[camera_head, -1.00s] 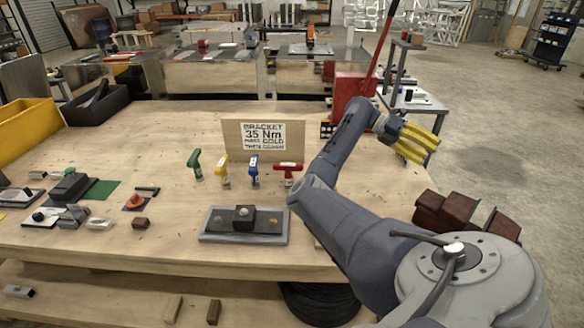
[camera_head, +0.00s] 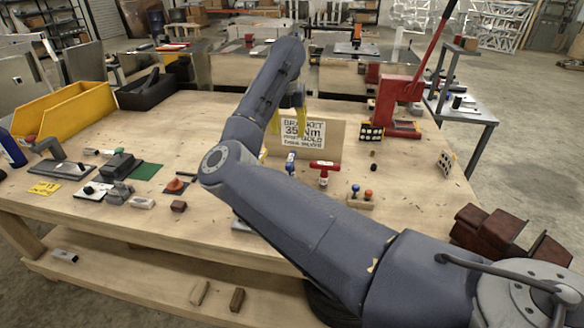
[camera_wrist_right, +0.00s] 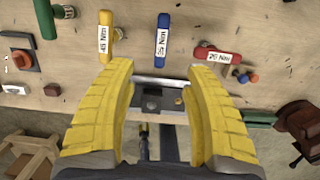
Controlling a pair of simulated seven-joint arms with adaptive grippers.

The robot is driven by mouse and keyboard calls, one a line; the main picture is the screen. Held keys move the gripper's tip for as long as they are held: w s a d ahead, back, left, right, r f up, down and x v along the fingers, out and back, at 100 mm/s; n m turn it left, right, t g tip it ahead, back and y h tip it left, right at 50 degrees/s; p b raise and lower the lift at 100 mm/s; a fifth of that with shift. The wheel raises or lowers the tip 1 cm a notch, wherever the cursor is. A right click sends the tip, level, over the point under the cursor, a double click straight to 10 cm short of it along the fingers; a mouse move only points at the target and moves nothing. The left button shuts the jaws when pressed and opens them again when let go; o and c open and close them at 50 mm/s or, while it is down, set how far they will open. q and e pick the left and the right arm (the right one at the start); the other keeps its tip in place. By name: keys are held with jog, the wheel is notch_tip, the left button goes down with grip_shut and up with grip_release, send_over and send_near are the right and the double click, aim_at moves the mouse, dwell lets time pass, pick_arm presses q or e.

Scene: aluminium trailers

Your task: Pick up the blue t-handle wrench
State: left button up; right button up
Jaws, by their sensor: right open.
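The blue t-handle wrench (camera_head: 290,161) stands on the wooden table in front of the bracket sign, partly hidden by my right arm in the head view. In the right wrist view, the blue wrench (camera_wrist_right: 161,40) has a white label and lies beyond my yellow fingertips, roughly between their lines. My right gripper (camera_wrist_right: 152,72) is open and empty. In the head view, the right gripper (camera_head: 289,112) hangs over the table near the sign, largely behind my arm. My left gripper is not in view.
A yellow-handled wrench (camera_wrist_right: 105,36) stands left of the blue one and a red-handled wrench (camera_wrist_right: 217,55) right of it. A green handle (camera_wrist_right: 45,18) is further left. The sign (camera_head: 322,135) stands close behind. A red press (camera_head: 398,95) is at the back right.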

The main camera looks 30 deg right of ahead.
aim_at(291, 166)
jog(key=f, duration=0.5)
jog(key=w+d+f, duration=0.1)
jog(key=f, duration=0.5)
jog(key=d+f, duration=0.1)
jog(key=f, duration=0.4)
jog(key=shift+w+f, duration=0.15)
jog(key=shift+w, duration=0.25)
jog(key=shift+c, duration=0.5)
grip_shut()
